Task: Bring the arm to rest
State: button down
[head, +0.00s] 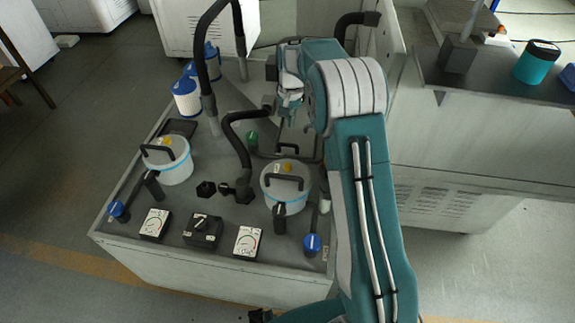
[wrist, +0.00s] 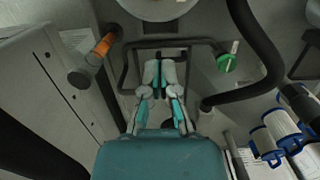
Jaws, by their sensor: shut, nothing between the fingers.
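My arm, teal and grey, reaches up from the bottom right of the head view and bends over the machine top. My gripper (head: 288,104) hangs above the far right part of the machine top (head: 215,255), partly hidden by my own arm. In the wrist view my gripper (wrist: 160,70) is shut and empty, its fingertips close together. They appear over a black tubular frame with a handle (wrist: 143,46). I cannot tell the gap between them. A green knob (wrist: 227,63) is to the right of the fingers; it also shows in the head view (head: 252,137).
Two lidded pots with black handles (head: 167,168) (head: 284,192) stand on the machine top. Thick black hoses (head: 233,122) curve up near my gripper. Blue and white filters (head: 187,98) are at the back left. A counter with a teal canister (head: 537,65) is at the right.

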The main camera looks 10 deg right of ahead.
dwell(0.4)
jog(key=s+r+n+t, duration=0.2)
jog(key=s+r+t, duration=0.1)
jog(key=s+r, duration=1.4)
jog(key=s+a+r+n+t, duration=0.1)
jog(key=s+n+t, duration=0.1)
jog(key=s, duration=1.7)
jog(key=shift+s+a+t, duration=0.2)
jog(key=shift+s+t, duration=0.15)
jog(key=shift+t, duration=0.55)
jog(key=shift+r, duration=0.1)
